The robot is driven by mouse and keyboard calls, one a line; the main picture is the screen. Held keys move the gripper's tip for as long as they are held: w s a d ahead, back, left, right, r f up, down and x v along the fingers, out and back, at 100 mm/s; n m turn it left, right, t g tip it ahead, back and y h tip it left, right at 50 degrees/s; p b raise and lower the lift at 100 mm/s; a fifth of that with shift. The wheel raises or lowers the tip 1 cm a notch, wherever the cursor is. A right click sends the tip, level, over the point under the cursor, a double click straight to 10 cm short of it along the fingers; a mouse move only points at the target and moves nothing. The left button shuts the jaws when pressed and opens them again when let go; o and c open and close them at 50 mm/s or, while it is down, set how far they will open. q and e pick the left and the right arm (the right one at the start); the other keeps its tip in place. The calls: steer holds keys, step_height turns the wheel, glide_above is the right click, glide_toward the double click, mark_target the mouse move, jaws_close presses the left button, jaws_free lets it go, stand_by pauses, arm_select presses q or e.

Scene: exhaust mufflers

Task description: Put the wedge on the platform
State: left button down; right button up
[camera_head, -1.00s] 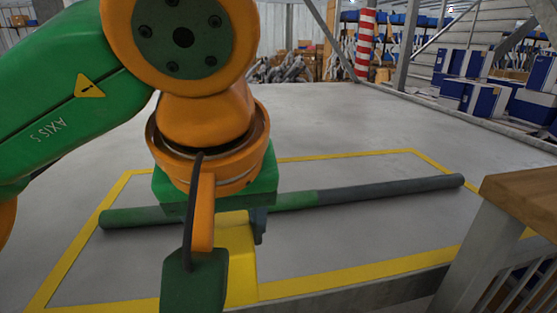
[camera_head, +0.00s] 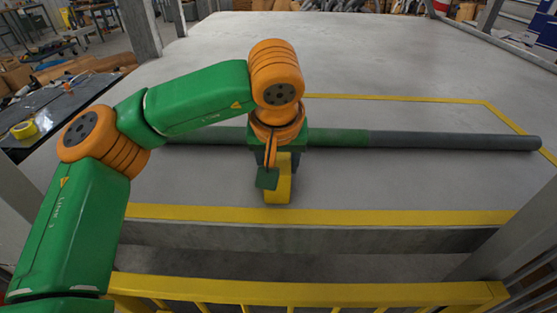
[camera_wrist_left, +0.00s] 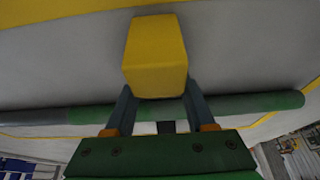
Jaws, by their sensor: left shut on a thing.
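The yellow wedge (camera_head: 281,186) is at the near side of the grey platform (camera_head: 400,180), inside its yellow outline in the head view. My left gripper (camera_head: 271,157) points down at it and is shut on it. In the left wrist view the wedge (camera_wrist_left: 157,55) sits between the two fingers (camera_wrist_left: 159,98), with its far end projecting past them. Part of the wedge is hidden by my wrist in the head view. I cannot tell whether its underside touches the platform. My right gripper is not in view.
A long green and grey pipe (camera_head: 430,140) lies across the platform, just behind the wedge. A yellow railing (camera_head: 320,292) runs along the front, with grey posts at both sides. A dark table (camera_head: 60,125) stands at the left. The platform beyond the pipe is clear.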

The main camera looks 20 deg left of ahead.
arm_select(q)
steer(key=shift+c, duration=1.2)
jaws_free()
steer(key=shift+f, duration=0.1)
steer(key=shift+r, duration=0.3)
steer(key=p+v, duration=0.1)
steer(key=v, duration=1.1)
steer(key=shift+f, duration=0.1)
